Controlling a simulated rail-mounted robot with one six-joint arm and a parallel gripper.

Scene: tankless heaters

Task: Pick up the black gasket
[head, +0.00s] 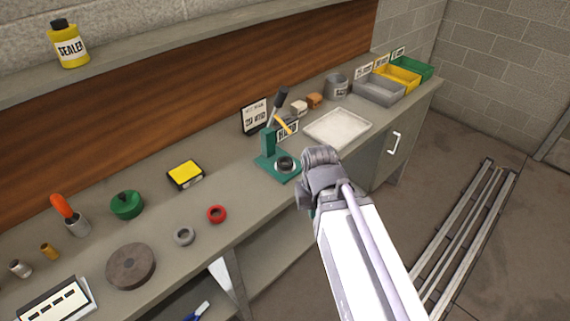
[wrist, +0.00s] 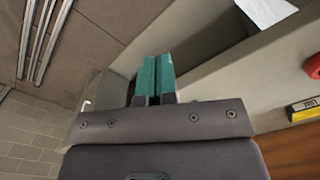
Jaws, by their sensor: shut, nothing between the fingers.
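A black ring, which looks like the black gasket (head: 285,163), lies on the base of the green press (head: 268,150) on the bench in the head view. I cannot make it out in the wrist view. My gripper shows in the wrist view, its two teal fingers (wrist: 154,78) pressed together and empty. In the head view my arm's wrist is just right of the press, by the bench's front edge, and the fingers are mostly hidden behind it.
A red ring (head: 216,214) and a grey ring (head: 184,236) lie left of the press on the bench. A white tray (head: 338,128) is right of it, with grey (head: 380,91), yellow (head: 398,77) and green bins beyond. Metal rails (head: 465,235) lie on the floor.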

